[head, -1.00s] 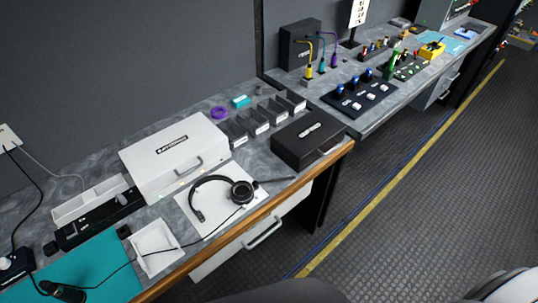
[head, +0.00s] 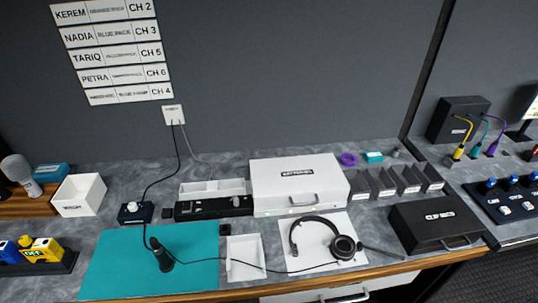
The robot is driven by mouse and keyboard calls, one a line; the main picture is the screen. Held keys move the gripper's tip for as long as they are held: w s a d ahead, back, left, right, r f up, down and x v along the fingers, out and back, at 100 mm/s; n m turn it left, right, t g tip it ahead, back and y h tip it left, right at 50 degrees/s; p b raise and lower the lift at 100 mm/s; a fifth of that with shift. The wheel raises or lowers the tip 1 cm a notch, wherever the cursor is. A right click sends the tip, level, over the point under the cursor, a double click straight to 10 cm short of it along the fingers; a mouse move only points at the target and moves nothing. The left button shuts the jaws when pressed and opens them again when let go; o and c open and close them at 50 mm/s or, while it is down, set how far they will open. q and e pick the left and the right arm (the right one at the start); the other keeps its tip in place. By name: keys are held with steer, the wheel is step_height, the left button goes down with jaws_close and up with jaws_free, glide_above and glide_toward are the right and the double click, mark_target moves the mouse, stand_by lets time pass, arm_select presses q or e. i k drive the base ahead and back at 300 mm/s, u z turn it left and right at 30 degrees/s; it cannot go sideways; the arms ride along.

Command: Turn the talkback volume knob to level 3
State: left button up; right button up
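A small dark box with a white round knob on top (head: 133,208) sits on the grey desk, behind the teal mat. A long black panel (head: 213,207) lies to its right, with a small round control near its right end. I cannot tell from the markings which of these is the talkback volume knob, and any level marks are too small to read. Neither of my grippers is in view.
A teal mat (head: 110,265) bears a dark upright handset (head: 161,257) with a cable. A headset (head: 322,240) lies on a white sheet before a white case (head: 298,184). A black case (head: 436,224) stands right. A white bin (head: 79,195) and wall plate (head: 173,115) are left.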

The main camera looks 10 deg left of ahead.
mark_target(132, 206)
steer(key=u, duration=3.85)
steer(key=i, duration=1.2)
steer(key=z, duration=3.4)
